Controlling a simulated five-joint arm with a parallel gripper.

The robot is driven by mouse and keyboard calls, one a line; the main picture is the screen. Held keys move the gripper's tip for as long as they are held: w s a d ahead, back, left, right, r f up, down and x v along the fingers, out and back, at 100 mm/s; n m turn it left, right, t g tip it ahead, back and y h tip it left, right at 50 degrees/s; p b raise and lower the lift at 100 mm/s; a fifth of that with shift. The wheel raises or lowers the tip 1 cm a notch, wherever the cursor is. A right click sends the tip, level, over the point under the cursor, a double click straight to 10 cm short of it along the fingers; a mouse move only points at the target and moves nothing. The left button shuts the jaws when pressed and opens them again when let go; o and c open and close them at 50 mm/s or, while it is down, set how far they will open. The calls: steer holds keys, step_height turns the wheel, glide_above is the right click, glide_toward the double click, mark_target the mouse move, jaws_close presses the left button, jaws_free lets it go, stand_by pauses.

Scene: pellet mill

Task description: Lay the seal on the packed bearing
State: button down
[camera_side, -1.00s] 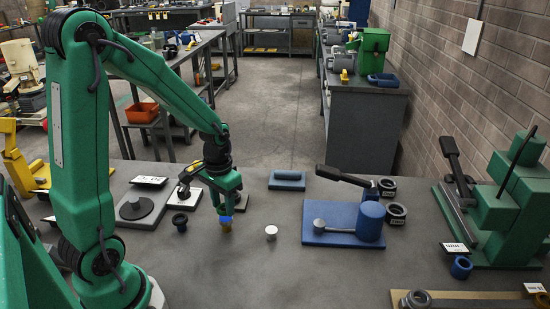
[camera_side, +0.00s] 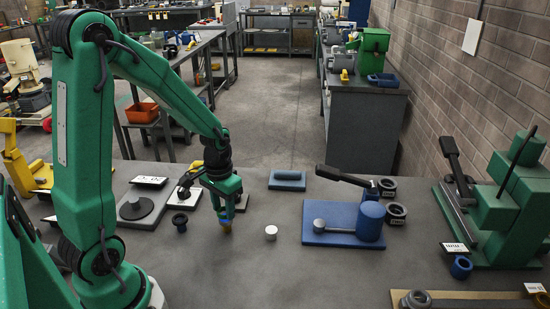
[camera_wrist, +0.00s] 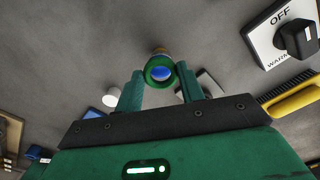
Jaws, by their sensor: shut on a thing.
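My gripper (camera_side: 226,216) is shut on a small round piece with brass and blue parts (camera_side: 226,228), just above the table. In the wrist view the two fingers clasp this piece (camera_wrist: 160,69), which shows a green rim, a blue centre and brass behind. I cannot tell whether it is the seal. A dark flanged ring (camera_side: 180,221) is on the table to its left, and a small white disc (camera_side: 271,232) is to its right. Dark rings (camera_side: 396,211) lie beside the blue lever fixture. I cannot tell which thing is the packed bearing.
The blue lever fixture (camera_side: 343,222) stands right of the white disc. A grey-blue block (camera_side: 287,180) lies behind. A plate with a dark disc (camera_side: 133,208) is at the left. The green press (camera_side: 508,205) stands far right. The front middle of the table is clear.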

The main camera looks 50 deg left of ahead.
steer(key=shift+f, duration=0.4)
steer(key=shift+f, duration=0.15)
stand_by(0.4)
jaws_free()
stand_by(0.5)
stand_by(0.5)
step_height(320, 180, up, 9)
stand_by(1.7)
stand_by(0.5)
